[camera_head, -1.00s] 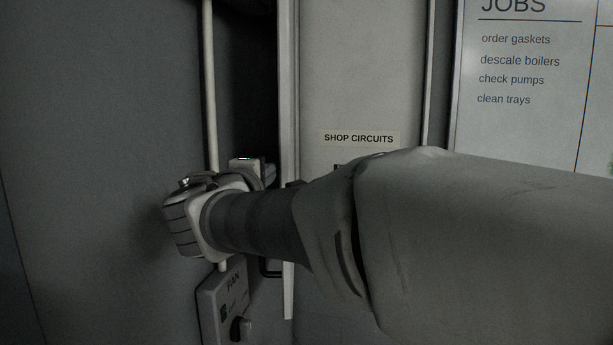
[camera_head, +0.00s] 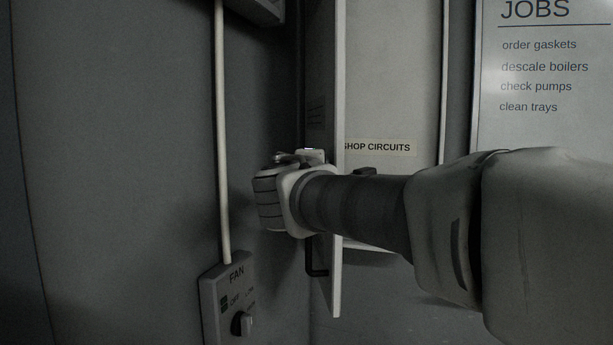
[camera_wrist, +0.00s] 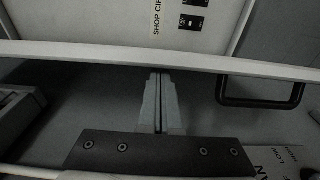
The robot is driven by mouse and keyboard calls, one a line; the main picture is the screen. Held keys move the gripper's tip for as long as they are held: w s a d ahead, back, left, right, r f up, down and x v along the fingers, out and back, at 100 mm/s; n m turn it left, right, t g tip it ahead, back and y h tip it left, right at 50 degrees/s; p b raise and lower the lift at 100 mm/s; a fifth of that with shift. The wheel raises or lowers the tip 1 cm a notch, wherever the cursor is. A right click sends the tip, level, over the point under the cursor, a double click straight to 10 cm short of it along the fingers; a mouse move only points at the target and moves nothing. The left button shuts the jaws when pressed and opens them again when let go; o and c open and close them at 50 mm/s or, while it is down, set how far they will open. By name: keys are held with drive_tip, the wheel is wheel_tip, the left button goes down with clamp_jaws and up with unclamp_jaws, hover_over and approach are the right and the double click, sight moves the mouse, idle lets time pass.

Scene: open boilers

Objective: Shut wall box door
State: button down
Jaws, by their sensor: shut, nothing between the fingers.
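The wall box door (camera_head: 338,200) stands open, nearly edge-on in the head view, with its vented outer face to the left and a black handle (camera_head: 317,262) low on it. Its free edge overlaps the start of the SHOP CIRCUITS label on the box's inner panel (camera_head: 385,80). In the wrist view the door (camera_wrist: 100,52) crosses the picture, with the handle (camera_wrist: 262,103) to the right. My gripper (camera_wrist: 158,74) is shut and empty, its tips at the door's outer side; whether they touch is unclear. In the head view my wrist hides the fingers.
A FAN switch box (camera_head: 225,300) with a knob is on the wall at lower left, below a vertical pipe (camera_head: 222,130). A JOBS board (camera_head: 545,70) is at the right. Another box (camera_head: 262,8) shows at the top edge.

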drive_tip(key=w+d+b, duration=0.4)
drive_tip(key=d+b, duration=0.1)
drive_tip(key=d, duration=1.1)
drive_tip(key=w+d+n+y+p, duration=0.1)
drive_tip(key=w+d+p, duration=0.6)
drive_tip(key=w+d, duration=0.7)
drive_tip(key=shift+w+n+y, duration=0.3)
drive_tip(key=shift+y, duration=0.4)
drive_tip(key=shift+s+d+p, duration=0.1)
drive_tip(key=shift+d+p, duration=0.15)
drive_tip(key=shift+p, duration=0.05)
